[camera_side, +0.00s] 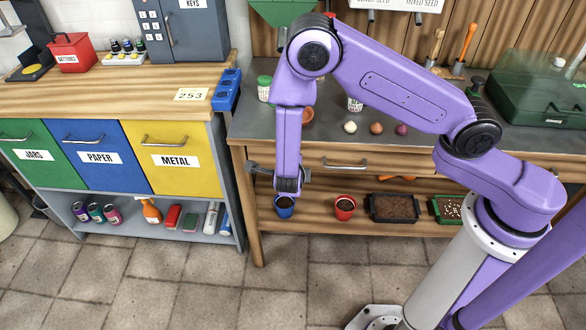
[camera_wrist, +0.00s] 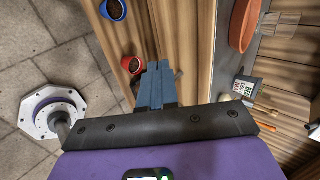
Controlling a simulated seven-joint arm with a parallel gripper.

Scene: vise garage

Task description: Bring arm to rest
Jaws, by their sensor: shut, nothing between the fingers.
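My gripper (camera_side: 287,187) hangs at the end of my purple arm, in front of the wooden workbench in the side view. It is low, at about the height of the lower shelf. In the wrist view its two blue-grey fingers (camera_wrist: 158,68) are together with nothing between them. A blue pot with soil (camera_side: 285,205) appears just below the gripper in the side view. It also shows apart from the fingers at the top of the wrist view (camera_wrist: 114,9). Whether the gripper touches the bench cannot be told.
The bench drawer (camera_side: 320,162) is shut. At left is a cabinet with green, blue and yellow fronts (camera_side: 170,160). The tiled floor (camera_side: 180,285) in front is clear.

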